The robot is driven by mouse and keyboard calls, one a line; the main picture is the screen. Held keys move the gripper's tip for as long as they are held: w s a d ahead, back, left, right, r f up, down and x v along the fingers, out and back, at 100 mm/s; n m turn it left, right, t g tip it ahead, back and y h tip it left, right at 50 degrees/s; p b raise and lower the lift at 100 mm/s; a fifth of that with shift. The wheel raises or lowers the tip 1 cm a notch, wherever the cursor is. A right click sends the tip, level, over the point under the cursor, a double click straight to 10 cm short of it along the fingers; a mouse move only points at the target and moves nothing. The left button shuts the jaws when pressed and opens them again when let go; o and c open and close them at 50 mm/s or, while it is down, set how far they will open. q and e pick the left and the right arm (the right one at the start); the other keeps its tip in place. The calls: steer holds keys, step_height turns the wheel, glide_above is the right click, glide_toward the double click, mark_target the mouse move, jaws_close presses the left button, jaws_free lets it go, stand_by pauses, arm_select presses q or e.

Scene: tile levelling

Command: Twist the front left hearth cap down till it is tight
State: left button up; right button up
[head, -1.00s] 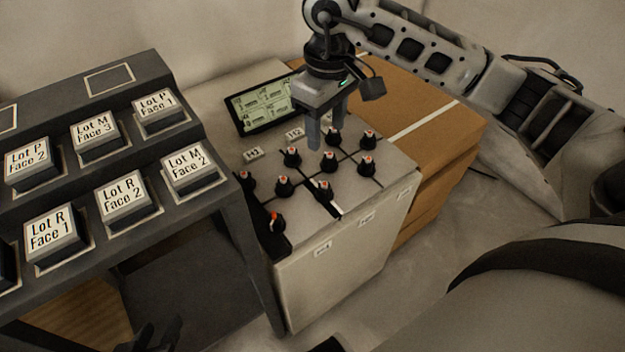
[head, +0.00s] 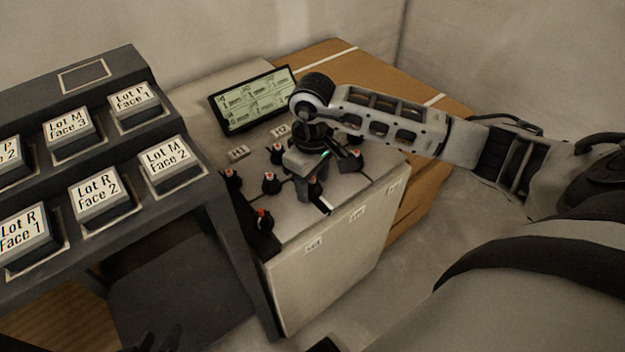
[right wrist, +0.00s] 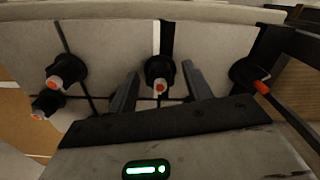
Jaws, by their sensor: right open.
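Several black caps with orange-and-white tops stand on the pale top of the cabinet. My right gripper (head: 313,190) is low over the front row of caps. In the right wrist view its open fingers (right wrist: 160,92) stand on either side of a front cap (right wrist: 158,72), with gaps showing. I cannot tell how tight this cap is. My left gripper (head: 158,342) shows only as dark tips at the bottom edge; its jaws are unclear.
A lit display (head: 250,100) stands at the back of the cabinet (head: 330,260). A black-mounted knob with an orange pointer (head: 264,217) sits at the front left corner. A dark rack (head: 225,225) of labelled blocks stands on the left. Other caps crowd near the right fingers.

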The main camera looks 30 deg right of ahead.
steer(key=shift+c, duration=0.3)
steer(key=c, duration=0.9)
